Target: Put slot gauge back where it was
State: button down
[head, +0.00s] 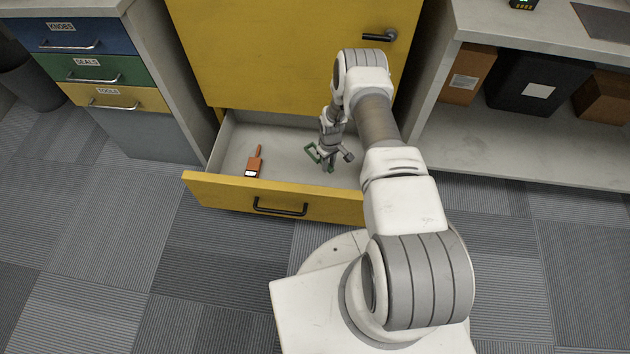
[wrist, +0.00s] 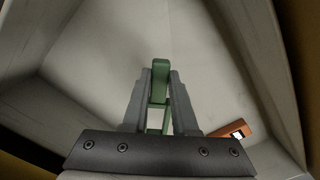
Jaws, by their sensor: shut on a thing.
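The slot gauge (head: 311,152) looks like a small green piece. It also shows in the wrist view (wrist: 159,78), clamped between the two grey fingers. My gripper (head: 326,158) is shut on it and points down over the right part of the open yellow drawer (head: 275,198). In the wrist view my gripper (wrist: 158,100) hides part of the green piece. I cannot tell whether the piece touches the drawer floor.
An orange-brown tool (head: 254,164) with a white label lies in the left part of the drawer. The drawer floor between is bare. The yellow cabinet (head: 290,50) rises behind. A shelf unit (head: 540,150) stands right, and labelled small drawers (head: 88,68) stand left.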

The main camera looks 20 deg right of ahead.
send_over(316, 181)
jog(key=s, duration=0.2)
jog(key=f, duration=0.2)
jog(key=f+b, duration=0.1)
jog(key=shift+w+a+f, duration=0.1)
jog(key=shift+a, duration=0.15)
jog(key=shift+f+b, duration=0.95)
jog(key=shift+f, duration=1.05)
jog(key=shift+f, duration=0.2)
jog(key=c, duration=0.7)
grip_release()
jog(key=shift+r, duration=0.15)
